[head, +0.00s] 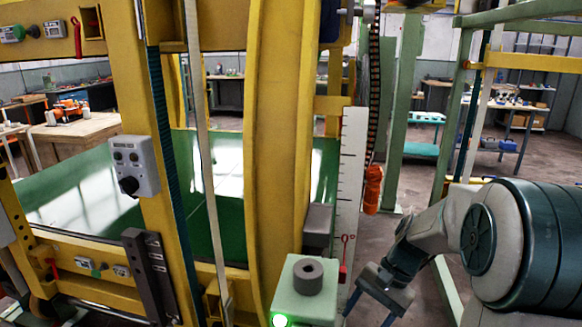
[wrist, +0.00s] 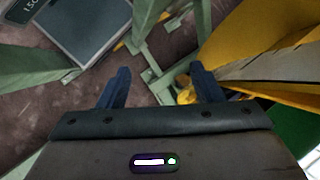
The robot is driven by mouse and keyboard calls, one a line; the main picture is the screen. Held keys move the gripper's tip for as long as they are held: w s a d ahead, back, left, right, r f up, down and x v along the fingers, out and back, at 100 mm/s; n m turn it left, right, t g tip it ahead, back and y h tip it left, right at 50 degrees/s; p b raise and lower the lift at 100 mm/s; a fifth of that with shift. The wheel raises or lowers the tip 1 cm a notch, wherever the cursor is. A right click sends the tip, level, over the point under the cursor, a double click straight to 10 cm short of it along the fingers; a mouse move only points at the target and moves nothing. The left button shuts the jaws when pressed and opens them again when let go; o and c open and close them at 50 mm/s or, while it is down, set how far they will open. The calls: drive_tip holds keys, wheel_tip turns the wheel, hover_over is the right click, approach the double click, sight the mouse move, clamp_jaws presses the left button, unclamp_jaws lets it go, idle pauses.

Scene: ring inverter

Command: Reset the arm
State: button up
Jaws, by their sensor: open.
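My arm (head: 440,228) reaches in from the right of the head view, with its wrist bent downward. My gripper (head: 370,308) points down at the lower edge of that view, just right of the green pedestal. In the wrist view my gripper (wrist: 160,72) shows two dark blue fingers spread wide apart. Nothing is between them. The floor and green frame bars lie beyond the fingertips.
A white scale board (head: 349,190) and yellow machine frame (head: 275,150) stand left of my gripper. An orange pendant (head: 372,190) hangs above it. Green posts (head: 403,110) stand behind.

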drive_tip(key=s+r+n+t+h+p, duration=0.3)
drive_tip(key=s+r+n+t+h, duration=0.2)
drive_tip(key=s, duration=0.7)
drive_tip(key=shift+s+a+r+n, duration=0.35)
drive_tip(key=shift+r+n, duration=0.75)
drive_tip(key=shift+r, duration=1.1)
drive_tip(key=c, duration=0.4)
drive_tip(key=shift+c, duration=0.6)
